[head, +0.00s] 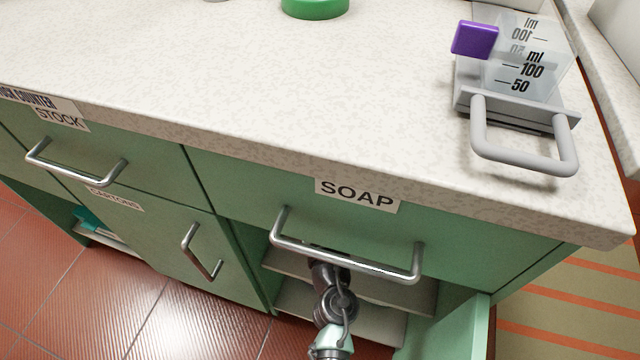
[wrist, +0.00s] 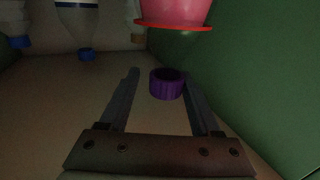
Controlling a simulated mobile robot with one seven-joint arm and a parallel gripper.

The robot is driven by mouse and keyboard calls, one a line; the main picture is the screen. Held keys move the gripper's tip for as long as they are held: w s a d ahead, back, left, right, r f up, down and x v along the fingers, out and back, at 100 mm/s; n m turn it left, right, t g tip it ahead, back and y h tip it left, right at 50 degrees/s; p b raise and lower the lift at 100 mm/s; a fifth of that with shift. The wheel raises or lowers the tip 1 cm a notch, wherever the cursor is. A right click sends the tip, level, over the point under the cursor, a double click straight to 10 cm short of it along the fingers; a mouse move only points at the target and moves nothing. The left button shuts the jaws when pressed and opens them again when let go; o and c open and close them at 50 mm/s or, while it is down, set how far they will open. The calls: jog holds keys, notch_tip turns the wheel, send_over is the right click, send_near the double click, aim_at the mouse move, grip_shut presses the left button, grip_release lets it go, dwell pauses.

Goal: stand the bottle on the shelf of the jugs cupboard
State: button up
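In the wrist view, which looks upside down, a bottle with pink liquid (wrist: 175,10) and a purple cap (wrist: 166,84) is in front of me. Its upper part seems clear between liquid and cap. My gripper (wrist: 160,76) is open, one finger on either side of the cap; a gap shows at the left finger. Whether the bottle's base rests on a shelf is out of view. In the head view my arm reaches into an open cupboard under the SOAP drawer (head: 357,193); its shelf (head: 405,290) shows pale. My gripper and the bottle are hidden there.
Other bottles, one with a blue cap (wrist: 87,54), are farther in at left. A green wall (wrist: 260,80) is close at right. An open green door (head: 450,335) stands at the cupboard's right. A measuring jug (head: 520,85) is on the counter (head: 300,85).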

jog(key=shift+o, duration=0.2)
jog(key=shift+r, duration=0.15)
jog(key=s+d+p, duration=0.1)
jog(key=s+p, duration=0.1)
jog(key=s, duration=1)
